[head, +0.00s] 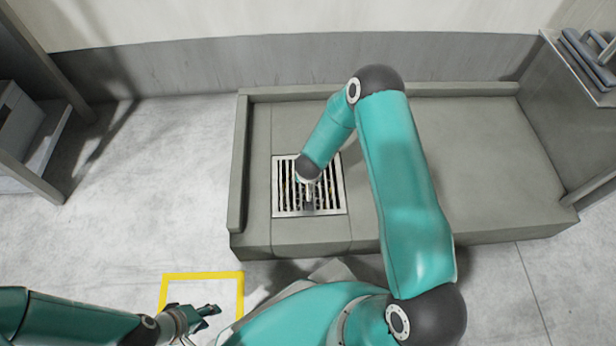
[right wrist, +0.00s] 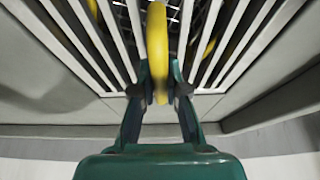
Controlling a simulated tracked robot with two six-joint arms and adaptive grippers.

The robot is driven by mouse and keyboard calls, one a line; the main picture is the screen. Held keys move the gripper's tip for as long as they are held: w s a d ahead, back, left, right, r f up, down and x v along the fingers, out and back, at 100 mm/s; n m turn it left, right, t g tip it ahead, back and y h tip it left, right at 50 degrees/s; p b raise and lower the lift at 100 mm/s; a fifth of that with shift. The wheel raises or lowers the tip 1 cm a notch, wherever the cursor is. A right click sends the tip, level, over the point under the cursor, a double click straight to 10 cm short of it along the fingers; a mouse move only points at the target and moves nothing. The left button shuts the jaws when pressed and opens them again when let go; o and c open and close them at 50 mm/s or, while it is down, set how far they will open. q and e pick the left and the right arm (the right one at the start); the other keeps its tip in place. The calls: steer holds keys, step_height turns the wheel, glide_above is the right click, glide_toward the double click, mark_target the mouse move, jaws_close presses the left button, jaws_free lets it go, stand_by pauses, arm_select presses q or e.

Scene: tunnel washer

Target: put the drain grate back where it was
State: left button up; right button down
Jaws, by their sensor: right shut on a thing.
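The drain grate (head: 283,203), a square pale metal frame with parallel bars, shows at the left part of the grey raised slab. It looks level and lined up with the slab, but I cannot tell whether it is fully flush. My right gripper (head: 309,203) is over its middle. In the right wrist view my right gripper (right wrist: 160,88) is shut on a yellow curved handle (right wrist: 157,35) above the grate bars (right wrist: 115,35). My left gripper (head: 205,316) is low at the left, apart from the grate; its fingers look spread and empty.
A yellow square outline (head: 203,275) marks the floor beside my left gripper. The slab (head: 480,160) has a raised curb (head: 239,160) at its left. A metal stand (head: 580,120) with blue-grey items is at the right, and a shelf (head: 35,180) at the left.

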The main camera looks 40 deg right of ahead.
steer(key=c, duration=1.2)
jaws_free()
steer(key=shift+w+r, duration=0.1)
steer(key=shift+o, duration=0.4)
steer(key=v, duration=1.2)
steer(key=s+a+f+n+g+y+p, duration=0.35)
steer(key=s+a+y, duration=0.25)
steer(key=s+a, duration=1.1)
step_height(320, 180, up, 37)
steer(key=p, duration=3.7)
steer(key=shift+w+d+r+n+p, duration=0.2)
steer(key=shift+w+r+n+p, duration=0.1)
steer(key=shift+n, duration=0.15)
